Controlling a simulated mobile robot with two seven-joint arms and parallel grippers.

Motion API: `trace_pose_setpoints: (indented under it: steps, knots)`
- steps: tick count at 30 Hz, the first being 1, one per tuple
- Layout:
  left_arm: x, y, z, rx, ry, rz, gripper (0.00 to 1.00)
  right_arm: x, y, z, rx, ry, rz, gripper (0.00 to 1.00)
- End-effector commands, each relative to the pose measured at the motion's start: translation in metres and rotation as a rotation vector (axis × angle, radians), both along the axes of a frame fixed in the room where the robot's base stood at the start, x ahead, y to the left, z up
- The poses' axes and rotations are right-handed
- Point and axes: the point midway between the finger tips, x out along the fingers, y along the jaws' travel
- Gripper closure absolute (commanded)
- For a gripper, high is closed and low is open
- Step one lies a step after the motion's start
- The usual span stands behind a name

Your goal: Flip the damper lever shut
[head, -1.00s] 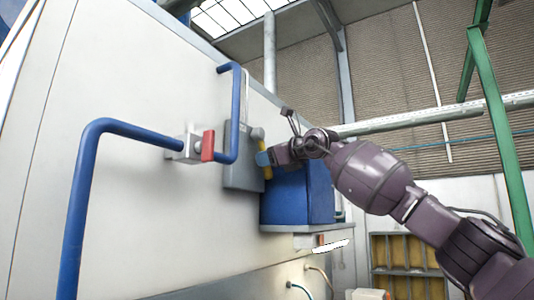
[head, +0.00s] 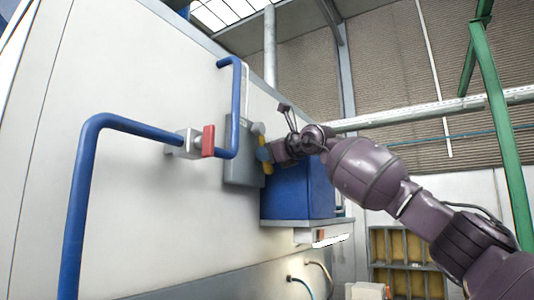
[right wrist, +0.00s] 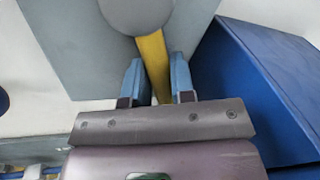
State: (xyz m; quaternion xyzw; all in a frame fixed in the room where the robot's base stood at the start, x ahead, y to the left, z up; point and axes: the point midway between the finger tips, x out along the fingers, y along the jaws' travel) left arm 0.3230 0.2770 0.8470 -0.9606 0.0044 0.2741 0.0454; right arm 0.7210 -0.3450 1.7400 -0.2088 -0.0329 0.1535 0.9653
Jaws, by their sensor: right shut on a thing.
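The damper lever is a yellow bar with a round grey hub on a grey plate on the white machine wall. In the head view the lever (head: 267,168) points down from its hub, partly covered by my gripper. In the right wrist view the yellow bar (right wrist: 152,58) runs down from the hub (right wrist: 138,12) between my two blue fingertips. My right gripper (head: 264,154) is shut on the lever, below the hub; it also shows in the right wrist view (right wrist: 157,80). My left gripper is not in view.
A blue box (head: 300,190) stands just right of the lever, close to my right gripper. Blue pipes (head: 130,125) with a red-handled valve (head: 208,141) stick out from the wall on the left. A green post (head: 505,150) stands at the far right.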

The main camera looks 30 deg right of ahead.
Motion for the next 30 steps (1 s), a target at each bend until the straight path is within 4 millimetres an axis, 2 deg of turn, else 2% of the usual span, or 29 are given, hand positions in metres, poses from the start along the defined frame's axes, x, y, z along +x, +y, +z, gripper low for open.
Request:
trace_pose_setpoints:
  steps: [11, 20, 30]
  knots:
    - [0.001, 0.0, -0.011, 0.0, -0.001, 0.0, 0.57, -0.004, 0.007, -0.004, 0.104, 0.06, 0.002, 1.0]
    - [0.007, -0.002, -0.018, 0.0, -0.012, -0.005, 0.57, -0.012, 0.021, -0.006, 0.322, 0.188, 0.002, 1.0]
    - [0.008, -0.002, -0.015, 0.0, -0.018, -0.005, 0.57, -0.018, 0.032, -0.002, 0.57, 0.336, 0.001, 1.0]
